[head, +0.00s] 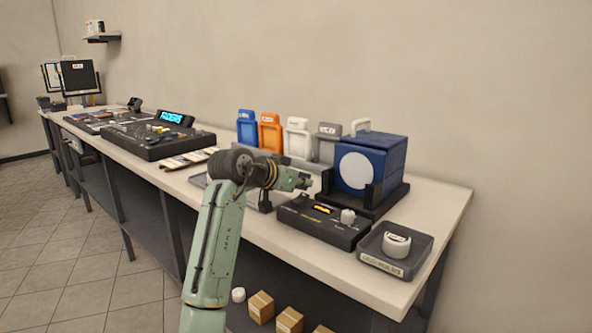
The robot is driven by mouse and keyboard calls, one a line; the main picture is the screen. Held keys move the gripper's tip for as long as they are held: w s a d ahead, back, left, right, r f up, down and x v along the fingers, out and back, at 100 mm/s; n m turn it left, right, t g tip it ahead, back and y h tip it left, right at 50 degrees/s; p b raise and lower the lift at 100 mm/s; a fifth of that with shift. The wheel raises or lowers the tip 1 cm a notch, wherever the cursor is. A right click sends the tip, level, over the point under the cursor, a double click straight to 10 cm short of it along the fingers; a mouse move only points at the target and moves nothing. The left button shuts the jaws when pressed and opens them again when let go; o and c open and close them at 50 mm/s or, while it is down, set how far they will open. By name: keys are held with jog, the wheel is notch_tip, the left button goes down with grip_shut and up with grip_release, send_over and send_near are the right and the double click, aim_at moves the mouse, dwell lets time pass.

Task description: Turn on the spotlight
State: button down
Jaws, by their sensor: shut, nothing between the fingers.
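A blue box-shaped lamp (387,164) with a round white face and a white handle on top sits in a black cradle at the right of the table; it looks like the spotlight. In front of it is a low black control box (308,230) with a small yellow-lit display and a white knob (348,216). My gripper (305,181) is shut and empty. In the picture it is left of the lamp and above the control box's left end, apparently touching neither. My arm hides part of the table behind it.
A grey tray (368,248) with a white round piece stands at the right end of the long table (446,205). Blue, orange, white and grey holders (269,133) stand along the wall. A mixing console (155,140) is farther left. Small cardboard boxes (289,319) are below.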

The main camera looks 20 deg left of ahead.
jog(key=shift+w+d+f, duration=0.1)
jog(key=shift+w+f, duration=0.1)
jog(key=shift+f, duration=0.4)
jog(key=shift+r, duration=0.1)
jog(key=p, duration=0.1)
jog(key=g+p, duration=0.1)
jog(key=p, duration=0.1)
jog(key=shift+w+d, duration=0.15)
jog(key=shift+w, duration=0.2)
jog(key=shift+f+b, duration=0.35)
jog(key=shift+f, duration=0.1)
jog(key=shift+s, duration=0.1)
jog(key=shift+s+a, duration=0.35)
jog(key=shift+s, duration=0.35)
jog(key=shift+r, duration=0.1)
